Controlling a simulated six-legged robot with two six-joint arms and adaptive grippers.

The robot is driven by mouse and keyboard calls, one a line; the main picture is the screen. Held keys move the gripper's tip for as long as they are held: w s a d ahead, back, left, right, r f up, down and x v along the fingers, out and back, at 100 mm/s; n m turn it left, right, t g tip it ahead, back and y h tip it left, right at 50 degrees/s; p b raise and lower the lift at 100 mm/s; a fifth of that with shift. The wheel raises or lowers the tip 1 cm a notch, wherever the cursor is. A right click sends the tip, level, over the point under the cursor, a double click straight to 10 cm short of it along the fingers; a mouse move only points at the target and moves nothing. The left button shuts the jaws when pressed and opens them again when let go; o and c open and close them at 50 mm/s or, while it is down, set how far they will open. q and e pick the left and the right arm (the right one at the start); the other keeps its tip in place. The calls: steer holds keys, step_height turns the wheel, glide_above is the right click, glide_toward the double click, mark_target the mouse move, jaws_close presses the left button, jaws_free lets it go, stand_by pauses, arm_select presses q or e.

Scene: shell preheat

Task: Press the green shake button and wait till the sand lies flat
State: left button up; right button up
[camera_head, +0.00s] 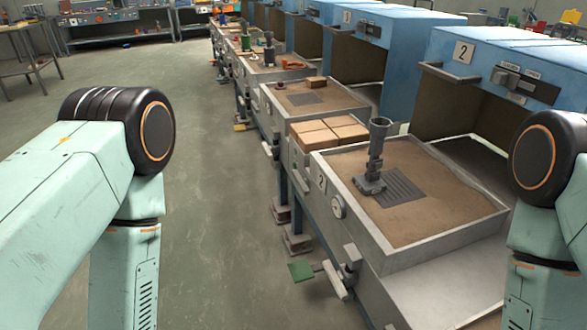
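A sand tray (332,167) with a grey metal rim stands at the front right, marked 2 on its front side. Brown sand (430,217) fills it and looks mostly level, with a dark grated patch in it. A grey metal fixture with an upright cup (376,150) stands on the sand. I cannot make out a green button for certain. A small green plate (302,271) sits low beside the tray's stand. My two arms show at the left and right edges, but both grippers are out of view.
Blue ovens (507,65) stand open behind the trays, the near one marked 2. Brown blocks (328,132) lie beside the near tray. More sand trays (318,100) run into the distance. The grey floor (215,210) at the left is clear.

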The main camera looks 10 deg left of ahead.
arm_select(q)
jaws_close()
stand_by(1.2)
